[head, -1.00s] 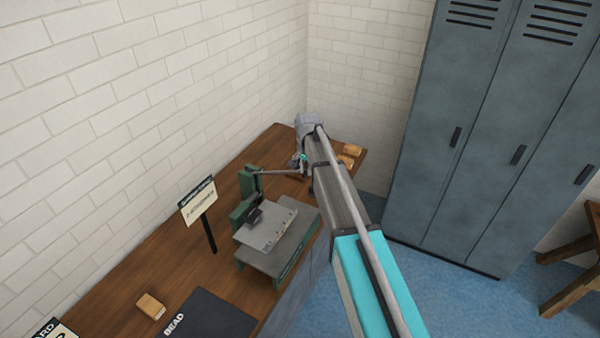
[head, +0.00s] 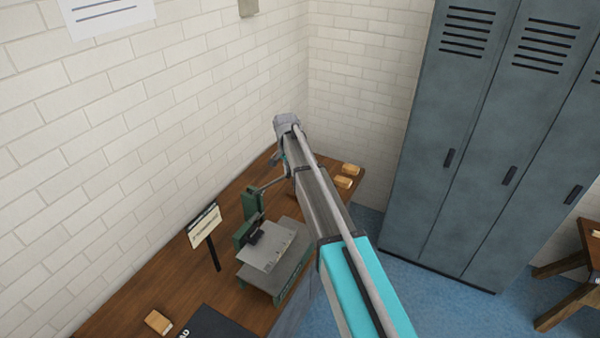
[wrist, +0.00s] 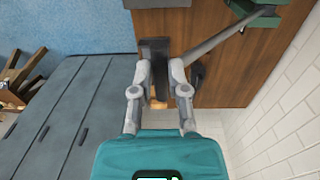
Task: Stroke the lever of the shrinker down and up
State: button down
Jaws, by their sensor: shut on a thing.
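The shrinker (head: 250,205) is a green bench tool on the wooden bench, with a grey metal sheet (head: 268,252) lying at its jaws. Its grey lever (head: 273,183) slants up to the right from the top of the tool. In the wrist view the lever (wrist: 222,40) runs from the green body (wrist: 262,8) down to the dark handle (wrist: 155,50). My gripper (wrist: 160,68) is shut on that handle, one finger each side. In the head view my arm hides most of the grip.
A sign on a black post (head: 204,228) stands left of the shrinker. Small wooden blocks (head: 346,176) lie at the bench's far end, another (head: 158,322) at the near left. A brick wall (head: 130,170) borders the bench; grey lockers (head: 460,150) stand right.

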jog(key=shift+w+a+r+p, duration=0.2)
jog(key=shift+w+a+r, duration=0.1)
jog(key=shift+a, duration=0.15)
jog(key=shift+w+a+r+p, duration=0.15)
jog(key=shift+w+a+r, duration=0.1)
jog(key=shift+a, duration=0.15)
jog(key=c, duration=1)
grip_release()
jog(key=o, duration=0.4)
jog(key=shift+w+a+f, duration=0.1)
jog(key=shift+a+f, duration=0.05)
jog(key=shift+a, duration=0.05)
jog(key=shift+c, duration=0.2)
jog(key=shift+d, duration=0.15)
jog(key=shift+s, duration=0.2)
